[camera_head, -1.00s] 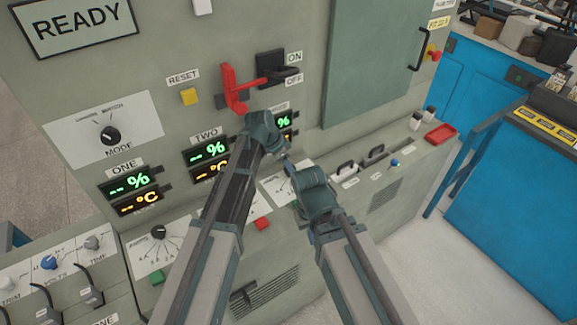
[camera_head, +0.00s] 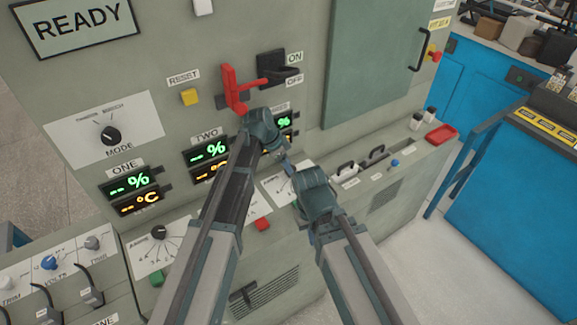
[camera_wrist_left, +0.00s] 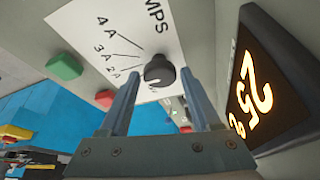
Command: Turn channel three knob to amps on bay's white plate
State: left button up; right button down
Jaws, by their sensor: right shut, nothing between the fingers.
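In the head view my left gripper (camera_head: 288,165) points down toward a partly covered white plate (camera_head: 272,188); the knob there is hidden by my arms. My right gripper (camera_head: 298,208) is shut and empty beside that plate, mostly hidden behind its own wrist.
A lit readout (camera_wrist_left: 262,90) stands close to the right of my left gripper. A green button (camera_wrist_left: 65,67) and a red button (camera_wrist_left: 105,98) lie by the plate. Handles (camera_head: 347,168) stand right of my right wrist. A red lever (camera_head: 232,88) stands above my left wrist.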

pick_arm(q)
jog(key=shift+o, duration=0.9)
